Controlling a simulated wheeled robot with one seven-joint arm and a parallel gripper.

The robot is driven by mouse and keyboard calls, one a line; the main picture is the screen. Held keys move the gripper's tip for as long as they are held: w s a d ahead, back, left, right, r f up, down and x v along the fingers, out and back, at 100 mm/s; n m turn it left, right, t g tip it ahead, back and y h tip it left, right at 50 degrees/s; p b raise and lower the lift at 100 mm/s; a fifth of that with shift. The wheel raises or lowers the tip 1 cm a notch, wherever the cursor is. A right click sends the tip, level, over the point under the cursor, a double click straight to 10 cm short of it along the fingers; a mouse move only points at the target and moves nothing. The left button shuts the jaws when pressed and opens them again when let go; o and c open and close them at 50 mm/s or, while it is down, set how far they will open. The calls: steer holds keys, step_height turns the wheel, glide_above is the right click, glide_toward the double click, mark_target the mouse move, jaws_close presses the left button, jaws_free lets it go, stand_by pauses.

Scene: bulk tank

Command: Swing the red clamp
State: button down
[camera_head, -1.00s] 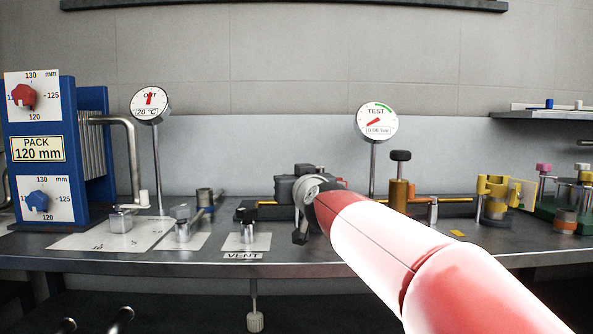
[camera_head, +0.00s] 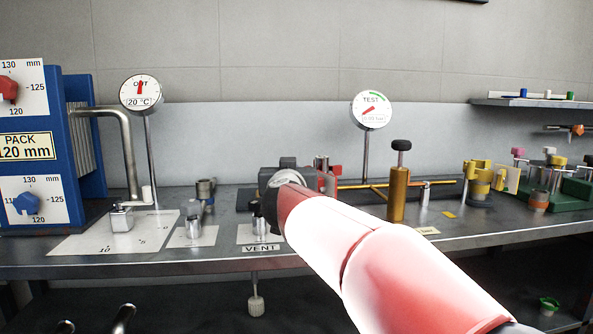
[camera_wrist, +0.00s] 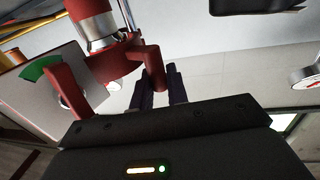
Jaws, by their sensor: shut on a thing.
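The red clamp (camera_wrist: 128,58) fills the upper left of the wrist view, around a silver cylinder (camera_wrist: 95,25). Its stubby red arm reaches down between the two dark fingers of my gripper (camera_wrist: 163,88), which are shut on it. In the head view, a red part of the clamp (camera_head: 331,181) shows just beyond my arm on the bench. My arm and wrist hide the fingers there, and much of the clamp.
The VENT fitting (camera_head: 261,222) stands left of my wrist. A brass post with a black knob (camera_head: 398,190) stands close on the right, below the TEST gauge (camera_head: 371,109). Yellow clamps (camera_head: 477,183) stand farther right. The bench's front edge (camera_head: 180,264) runs below.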

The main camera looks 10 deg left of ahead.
steer(key=shift+w+a+m+h, duration=0.1)
steer(key=shift+a+m+h, duration=0.3)
steer(key=shift+h, duration=0.2)
steer(key=c, duration=1.4)
jaws_free()
steer(key=shift+c, duration=0.2)
steer(key=s, duration=0.7)
steer(key=shift+s+d, duration=0.15)
steer(key=shift+s, duration=0.25)
